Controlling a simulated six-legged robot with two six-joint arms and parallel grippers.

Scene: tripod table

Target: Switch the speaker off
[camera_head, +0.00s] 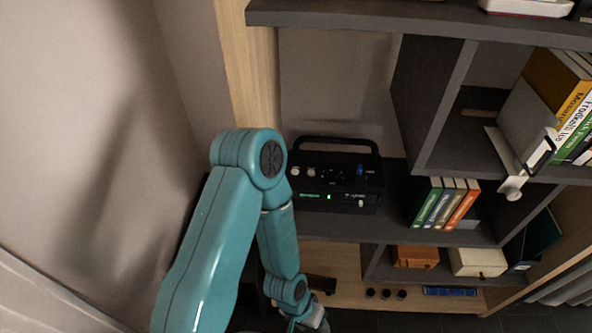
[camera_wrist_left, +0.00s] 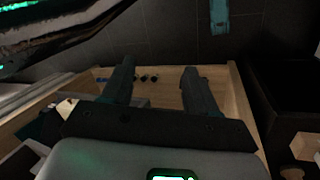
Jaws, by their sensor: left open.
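The speaker (camera_head: 338,190) is a black box with a carry handle on top, standing upright on a dark shelf at the middle of the head view. Its top has pale knobs and a blue knob (camera_head: 360,170). A small green light glows on its front, beside green lettering and a small pale knob or switch (camera_head: 361,203). My left arm reaches down in front and to the left of it. My left gripper (camera_wrist_left: 158,82) is open and empty in the left wrist view, below the speaker and apart from it. Its fingertips are not clear in the head view. My right gripper is not seen.
Books (camera_head: 446,204) stand right of the speaker on the same shelf. A white bracket-like item (camera_head: 512,165) hangs at the shelf edge on the right. Boxes (camera_head: 415,257) fill the lower shelf. An upper shelf (camera_head: 350,17) overhangs. Space before the speaker's front looks clear.

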